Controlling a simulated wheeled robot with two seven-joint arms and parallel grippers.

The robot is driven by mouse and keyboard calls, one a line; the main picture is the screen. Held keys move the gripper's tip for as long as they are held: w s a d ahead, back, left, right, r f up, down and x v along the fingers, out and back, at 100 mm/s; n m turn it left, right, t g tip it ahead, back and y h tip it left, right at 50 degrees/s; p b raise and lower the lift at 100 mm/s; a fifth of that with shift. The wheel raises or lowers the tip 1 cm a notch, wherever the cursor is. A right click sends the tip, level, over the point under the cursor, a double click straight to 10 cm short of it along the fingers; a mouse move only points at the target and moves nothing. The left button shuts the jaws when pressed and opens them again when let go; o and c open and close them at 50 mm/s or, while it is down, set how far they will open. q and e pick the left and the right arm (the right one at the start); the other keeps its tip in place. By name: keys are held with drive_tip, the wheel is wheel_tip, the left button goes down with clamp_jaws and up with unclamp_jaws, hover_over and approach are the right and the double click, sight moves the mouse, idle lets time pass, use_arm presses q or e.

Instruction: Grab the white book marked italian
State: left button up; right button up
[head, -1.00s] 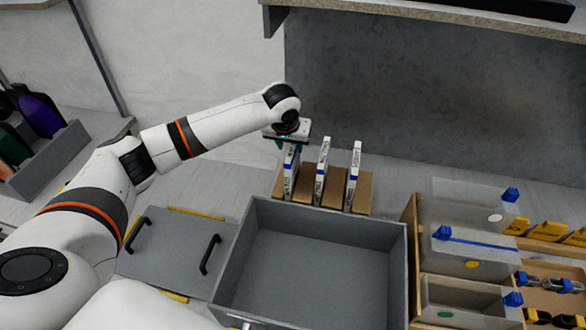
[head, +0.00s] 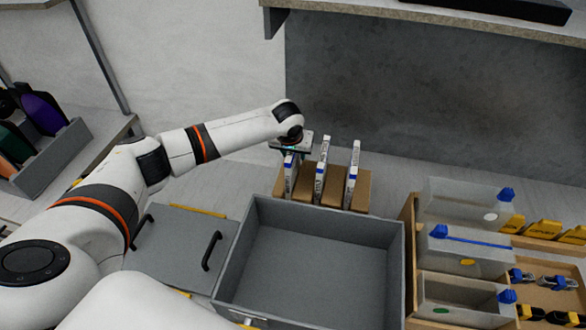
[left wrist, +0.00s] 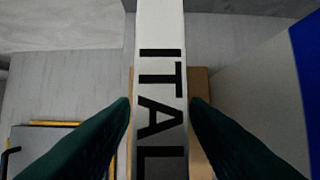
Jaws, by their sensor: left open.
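Three white books stand upright in a brown slotted rack (head: 331,188). The leftmost, the italian book (head: 290,178), shows its spine in the left wrist view (left wrist: 160,75) with the black letters "ITAL"; the rest of the word is out of frame. My left gripper (head: 291,152) is at the top of this book in the head view. In the left wrist view its two dark green fingers (left wrist: 160,115) are open, one on each side of the spine. I cannot tell whether they touch it. My right gripper is not in view.
The other two books, the middle one (head: 321,170) and the right one (head: 352,175), stand close by. An empty grey bin (head: 315,212) is in front of the rack. A wooden organiser with clear boxes (head: 470,205) stands at right. A grey lidded box with black handles (head: 180,245) is at left.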

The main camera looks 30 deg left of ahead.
use_arm(q)
drive_tip(key=shift+f, duration=0.15)
drive_tip(key=shift+c, duration=0.3)
clamp_jaws()
